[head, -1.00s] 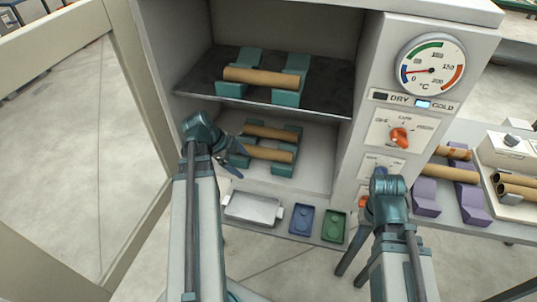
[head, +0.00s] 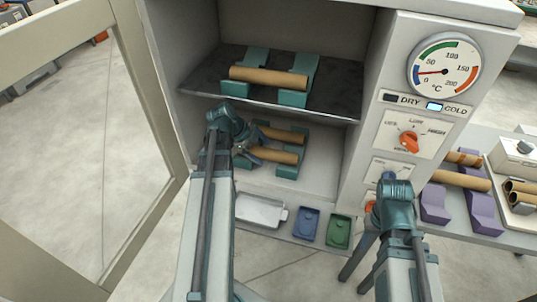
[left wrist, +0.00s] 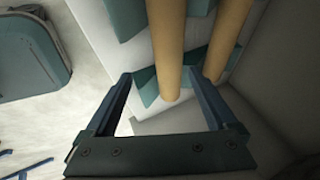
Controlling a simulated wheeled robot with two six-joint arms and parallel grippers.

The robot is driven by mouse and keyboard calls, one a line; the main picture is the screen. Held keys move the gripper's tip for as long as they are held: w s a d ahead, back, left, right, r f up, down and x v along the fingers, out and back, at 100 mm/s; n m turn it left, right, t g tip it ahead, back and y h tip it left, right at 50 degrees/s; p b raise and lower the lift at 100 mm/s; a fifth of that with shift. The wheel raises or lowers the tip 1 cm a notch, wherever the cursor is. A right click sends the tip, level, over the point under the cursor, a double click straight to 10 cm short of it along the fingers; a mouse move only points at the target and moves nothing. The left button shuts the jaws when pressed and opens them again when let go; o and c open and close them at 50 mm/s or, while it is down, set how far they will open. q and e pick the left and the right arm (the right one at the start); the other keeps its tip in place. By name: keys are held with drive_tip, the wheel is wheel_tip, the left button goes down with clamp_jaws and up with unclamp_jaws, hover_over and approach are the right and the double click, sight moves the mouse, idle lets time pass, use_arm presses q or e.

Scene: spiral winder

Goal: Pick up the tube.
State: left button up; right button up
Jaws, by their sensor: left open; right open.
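Two brown tubes lie on teal cradles on the oven's lower shelf, a front tube (head: 277,156) and a back tube (head: 285,135). A third tube (head: 268,77) lies on cradles on the upper shelf. My left gripper (head: 246,148) is open at the left end of the lower tubes. In the left wrist view, one tube (left wrist: 168,50) has its end between the open fingers (left wrist: 157,76), and the other tube (left wrist: 225,40) is outside the right finger. I cannot tell whether the fingers touch a tube. My right gripper (head: 388,177) is before the control panel, its fingers mostly hidden.
The oven door (head: 127,150) stands open at the left. A metal tray (head: 259,211), a blue tray (head: 305,223) and a green tray (head: 339,231) sit below the lower shelf. More tubes rest on purple cradles (head: 482,210) on a table at the right.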

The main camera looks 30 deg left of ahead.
sight(273, 153)
use_arm(q)
drive_tip(key=shift+w+d, duration=0.6)
drive_tip(key=shift+w, duration=0.35)
drive_tip(key=b+x, duration=0.4)
drive_tip(key=x, duration=0.1)
drive_tip(key=shift+c, duration=0.2)
clamp_jaws()
